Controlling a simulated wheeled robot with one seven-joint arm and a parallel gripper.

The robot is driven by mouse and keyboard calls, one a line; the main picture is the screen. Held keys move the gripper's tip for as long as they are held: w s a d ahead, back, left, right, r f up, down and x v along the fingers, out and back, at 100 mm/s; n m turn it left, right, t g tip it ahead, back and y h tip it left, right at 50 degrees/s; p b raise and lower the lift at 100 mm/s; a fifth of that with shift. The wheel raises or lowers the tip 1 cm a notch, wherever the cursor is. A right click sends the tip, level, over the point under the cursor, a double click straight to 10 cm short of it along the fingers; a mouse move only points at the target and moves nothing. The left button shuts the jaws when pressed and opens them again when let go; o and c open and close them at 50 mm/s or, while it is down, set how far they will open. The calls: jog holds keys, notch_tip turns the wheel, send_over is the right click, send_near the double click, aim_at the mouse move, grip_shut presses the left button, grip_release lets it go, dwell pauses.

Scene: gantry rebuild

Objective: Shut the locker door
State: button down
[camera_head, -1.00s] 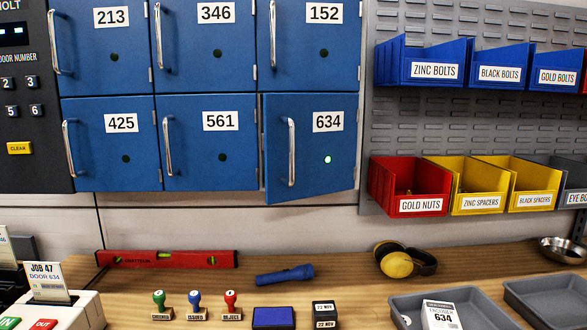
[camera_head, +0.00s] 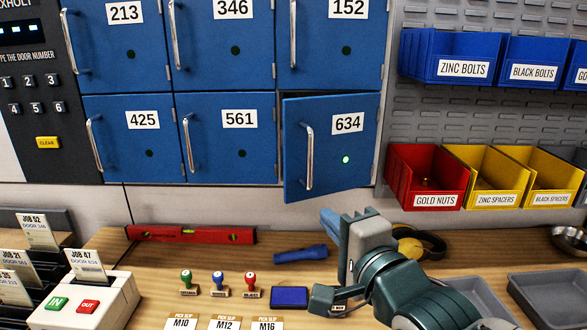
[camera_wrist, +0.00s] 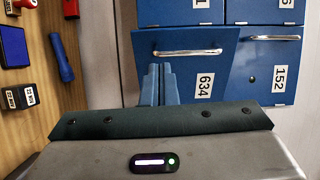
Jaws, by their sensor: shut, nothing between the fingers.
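The blue locker door numbered 634 (camera_head: 333,150) stands slightly ajar at the bottom right of the locker block, its left edge swung out and its hinge side on the right. It has an upright chrome handle (camera_head: 309,158) and a lit green light. My gripper (camera_head: 329,217) is shut and empty, just below the door in the head view. In the wrist view the closed fingers (camera_wrist: 158,73) overlap the edge of door 634 (camera_wrist: 200,68), near its handle (camera_wrist: 187,52). I cannot tell whether they touch it.
Neighbouring doors 561 (camera_head: 223,145) and 152 (camera_head: 331,45) are shut. Red and yellow bins (camera_head: 428,178) hang to the right of the locker. On the bench below are a red level (camera_head: 190,235), a blue torch (camera_head: 300,254), stamps and grey trays (camera_head: 545,295).

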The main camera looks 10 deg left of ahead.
jog(key=p, duration=0.4)
send_near(288, 175)
jog(key=shift+x, duration=3.45)
